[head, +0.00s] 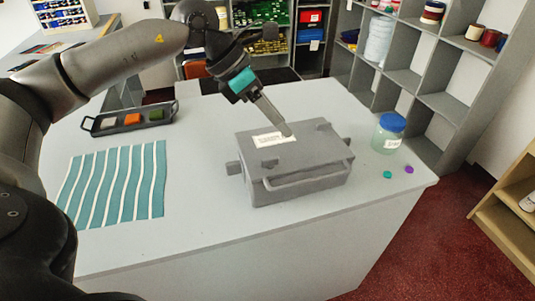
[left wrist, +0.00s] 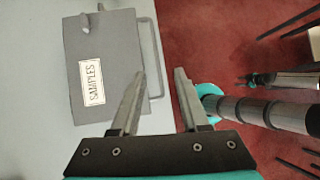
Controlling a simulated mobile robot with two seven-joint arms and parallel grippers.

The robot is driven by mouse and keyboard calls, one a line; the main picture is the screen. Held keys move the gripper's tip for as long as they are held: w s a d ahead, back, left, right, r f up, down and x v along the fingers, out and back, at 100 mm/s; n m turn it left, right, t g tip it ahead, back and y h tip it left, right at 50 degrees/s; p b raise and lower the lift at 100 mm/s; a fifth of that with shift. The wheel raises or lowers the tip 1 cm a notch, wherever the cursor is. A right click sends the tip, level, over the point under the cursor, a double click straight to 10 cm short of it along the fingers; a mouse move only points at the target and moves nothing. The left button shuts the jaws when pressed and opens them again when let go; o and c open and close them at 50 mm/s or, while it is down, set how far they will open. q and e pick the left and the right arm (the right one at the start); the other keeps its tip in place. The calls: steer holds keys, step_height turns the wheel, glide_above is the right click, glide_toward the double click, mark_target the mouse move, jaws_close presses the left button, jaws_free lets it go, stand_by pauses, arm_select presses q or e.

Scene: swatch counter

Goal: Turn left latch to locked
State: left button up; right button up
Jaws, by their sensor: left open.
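A grey case (head: 300,165) with a white SAMPLES label (head: 273,140) stands on the counter. A small tab (head: 234,168), which looks like the left latch, sticks out at its left side. I cannot tell whether it is locked. Another tab (head: 347,141) is at the right side. My left gripper (head: 287,130) is over the case's lid, pointing down, near the label. In the left wrist view its fingers (left wrist: 160,75) are open with nothing between them. The case (left wrist: 110,55) lies to the left there, and a finger covers part of its edge.
A striped teal cloth (head: 115,185) and a tray of coloured blocks (head: 130,119) lie left of the case. A blue-lidded jar (head: 388,133) and two small discs (head: 387,174) are to its right. The case has a front handle (head: 305,180). The counter front is clear.

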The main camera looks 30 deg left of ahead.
arm_select(q)
steer(key=s+a+y, duration=0.1)
steer(key=a+y, duration=0.2)
steer(key=a, duration=0.5)
steer(key=p, duration=0.1)
glide_toward(270, 158)
steer(key=shift+g, duration=0.3)
steer(key=x, duration=0.8)
steer(key=shift+w+f, duration=0.3)
steer(key=shift+w, duration=0.05)
steer(key=shift+c, duration=0.3)
jaws_close()
